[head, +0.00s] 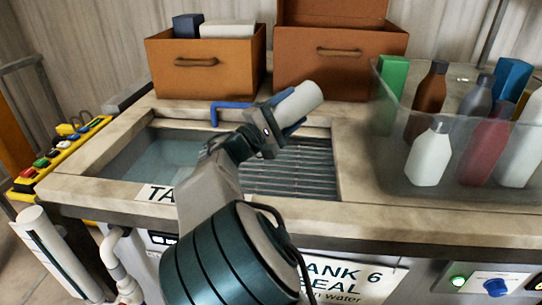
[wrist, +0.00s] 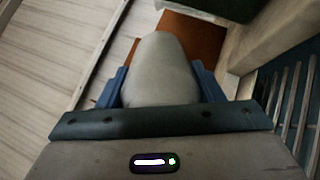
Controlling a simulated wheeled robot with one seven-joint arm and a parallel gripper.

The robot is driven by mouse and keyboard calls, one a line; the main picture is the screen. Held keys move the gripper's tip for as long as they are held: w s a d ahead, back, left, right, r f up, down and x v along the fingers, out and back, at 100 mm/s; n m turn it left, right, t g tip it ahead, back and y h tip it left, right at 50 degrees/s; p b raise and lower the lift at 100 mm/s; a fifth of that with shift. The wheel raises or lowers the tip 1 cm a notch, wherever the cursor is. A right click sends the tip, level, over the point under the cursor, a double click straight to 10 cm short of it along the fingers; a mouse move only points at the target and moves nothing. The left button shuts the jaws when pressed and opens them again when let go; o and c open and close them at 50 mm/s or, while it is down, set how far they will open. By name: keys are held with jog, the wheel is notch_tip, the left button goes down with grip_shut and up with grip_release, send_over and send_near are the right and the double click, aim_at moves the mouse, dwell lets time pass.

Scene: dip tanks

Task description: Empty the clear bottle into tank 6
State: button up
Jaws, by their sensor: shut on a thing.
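My gripper (head: 283,117) is shut on a pale, smooth, rounded bottle (head: 302,98), held tilted above the tank's back right part. Its pale body also shows between the blue fingers in the wrist view (wrist: 160,70). It looks greyish white; I cannot tell whether it is see-through or which way its mouth faces. A sign reading TANK 6 (head: 345,280) is on the bench front below. The sunk tank (head: 125,155) shows bluish liquid at left and a slatted metal grate (head: 290,170) at right. My arm covers its middle and part of a second sign.
A clear bin (head: 400,190) at right holds several bottles, including a white one (head: 430,152). Two brown boxes (head: 205,80) stand behind the tank. A blue pipe (head: 215,110) is at the tank's back edge. A yellow button panel (head: 60,150) is at left.

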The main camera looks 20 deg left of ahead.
jog(key=shift+r, duration=0.25)
jog(key=shift+s+r+t+b, duration=0.2)
jog(key=shift+t+b, duration=0.1)
jog(key=shift+t, duration=0.1)
jog(key=shift+w+r, duration=0.1)
jog(key=shift+w, duration=0.05)
jog(key=shift+s+a+r, duration=0.1)
jog(key=shift+s+r, duration=0.1)
jog(key=shift+w+r+t+h, duration=0.1)
jog(key=shift+w+t+h, duration=0.05)
jog(key=shift+t+h, duration=0.15)
